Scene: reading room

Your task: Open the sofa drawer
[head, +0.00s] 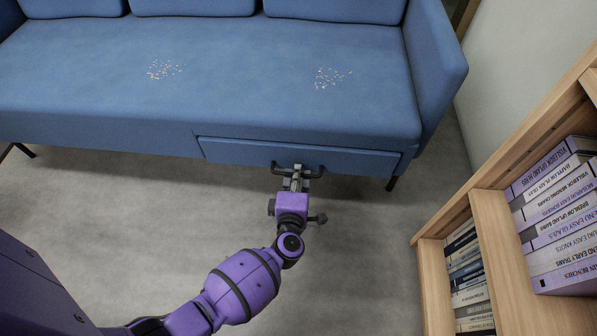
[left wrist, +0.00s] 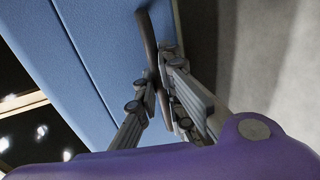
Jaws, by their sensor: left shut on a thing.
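The blue sofa (head: 240,75) stands at the back in the head view. Its drawer (head: 360,160) is a wide blue front low on the sofa's right part. The front seems to stand slightly proud of the sofa base, but I cannot tell how far. A dark bar handle (head: 316,170) is fixed to the drawer front. My left gripper (head: 298,172) is shut on the middle of the handle. In the left wrist view the fingers (left wrist: 162,85) close around the dark handle (left wrist: 147,38) beside the blue drawer front (left wrist: 118,30). My right gripper is in neither view.
A wooden bookshelf (head: 480,195) with several books stands close on the right. Crumbs (head: 330,77) lie in two patches on the sofa seat. The grey floor (head: 130,210) in front of the sofa is clear.

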